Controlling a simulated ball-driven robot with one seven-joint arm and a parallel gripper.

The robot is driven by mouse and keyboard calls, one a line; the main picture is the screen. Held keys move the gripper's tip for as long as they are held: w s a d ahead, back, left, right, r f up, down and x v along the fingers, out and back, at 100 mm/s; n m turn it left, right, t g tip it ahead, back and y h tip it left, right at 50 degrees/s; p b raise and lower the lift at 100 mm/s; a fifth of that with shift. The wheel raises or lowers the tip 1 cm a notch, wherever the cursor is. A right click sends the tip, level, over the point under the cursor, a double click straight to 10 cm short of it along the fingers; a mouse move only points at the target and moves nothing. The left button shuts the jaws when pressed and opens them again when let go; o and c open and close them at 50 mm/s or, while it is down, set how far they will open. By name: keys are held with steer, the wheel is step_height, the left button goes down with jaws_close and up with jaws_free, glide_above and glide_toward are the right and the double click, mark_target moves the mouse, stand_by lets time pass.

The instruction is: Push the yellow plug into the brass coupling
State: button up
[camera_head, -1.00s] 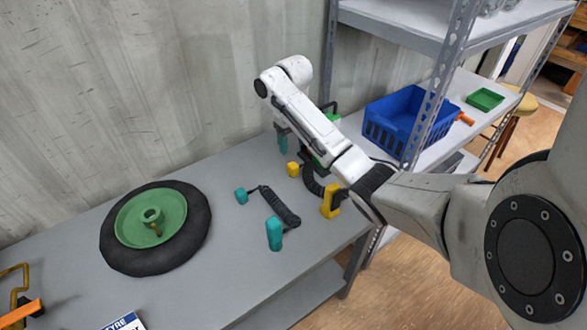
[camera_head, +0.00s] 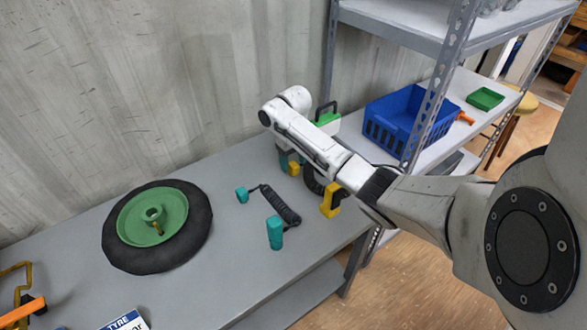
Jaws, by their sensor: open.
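The yellow plug (camera_head: 294,168) is a small block on the bench, at one end of a black coiled hose (camera_head: 313,184). A larger yellow handpiece (camera_head: 329,202) is at the hose's other end. My gripper (camera_head: 284,162) points down just left of the yellow plug, with its teal fingertips low over the bench. It is open and small in view; my arm link hides part of it. I cannot tell whether it touches the plug. A green-and-white machine with a dark handle (camera_head: 327,118) stands behind my arm, partly hidden. I cannot make out the brass coupling.
A second coiled hose (camera_head: 280,206) has a teal plug (camera_head: 241,195) and teal handpiece (camera_head: 275,232). A tyre (camera_head: 195,235) with a green wheel lies left. A blue crate (camera_head: 390,135) and a green tray (camera_head: 485,98) are on the shelf.

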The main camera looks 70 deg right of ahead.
steer(key=shift+f, duration=1.2)
steer(key=c, duration=1)
steer(key=shift+r, duration=0.6)
steer(key=s+a+r+p, duration=0.7)
steer(key=a+r+p, duration=0.2)
steer(key=a+r, duration=0.2)
steer(key=shift+s+a+r, duration=0.25)
steer(key=shift+s+r, duration=0.15)
steer(key=shift+r, duration=0.05)
